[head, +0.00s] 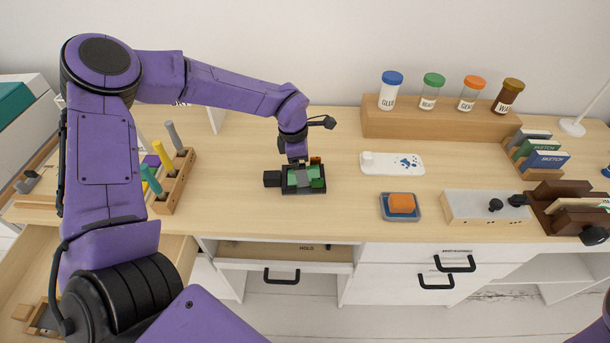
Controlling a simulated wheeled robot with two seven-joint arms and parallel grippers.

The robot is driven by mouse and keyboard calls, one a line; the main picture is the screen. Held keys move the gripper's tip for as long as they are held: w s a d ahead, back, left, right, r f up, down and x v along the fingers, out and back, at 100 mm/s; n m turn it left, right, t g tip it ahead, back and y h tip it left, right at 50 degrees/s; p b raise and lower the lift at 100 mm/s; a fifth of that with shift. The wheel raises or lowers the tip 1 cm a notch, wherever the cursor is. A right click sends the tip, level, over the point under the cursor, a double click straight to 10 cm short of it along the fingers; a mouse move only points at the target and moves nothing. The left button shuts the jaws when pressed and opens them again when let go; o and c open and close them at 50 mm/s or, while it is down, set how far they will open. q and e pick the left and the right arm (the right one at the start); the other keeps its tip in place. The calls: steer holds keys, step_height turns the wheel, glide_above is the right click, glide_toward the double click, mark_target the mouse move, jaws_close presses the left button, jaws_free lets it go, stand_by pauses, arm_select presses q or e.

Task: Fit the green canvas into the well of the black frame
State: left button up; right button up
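The black frame (318,190) lies on the desk near the middle. Green surface of the canvas (317,174) shows inside the frame's outline, with a grey patch across its middle. I cannot tell whether the canvas is seated in the well or only above it. My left gripper (298,163) points down over the back part of the frame and canvas. Its fingertips are too small and hidden to show whether they are open or hold the canvas. My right gripper is out of view; only a bit of purple arm shows at the bottom right corner.
A wooden peg rack (175,182) stands left. A jar rack (440,124) stands behind. An open drawer (285,252) is below the front edge.

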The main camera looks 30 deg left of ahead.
arm_select(q)
step_height(320, 180, down, 3)
steer(key=shift+w+d+r, duration=0.1)
steer(key=shift+r, duration=0.1)
steer(key=c, duration=1.2)
step_height(320, 180, up, 10)
steer(key=f, duration=0.1)
steer(key=shift+c, duration=0.2)
steer(key=shift+w+d+f+g+y+b, duration=0.1)
steer(key=shift+f+g+y+b, duration=0.35)
steer(key=shift+f, duration=1.25)
steer(key=shift+w+d+f+g+y+b, duration=0.2)
steer(key=shift+f+y+b, duration=0.45)
steer(key=shift+f, duration=1)
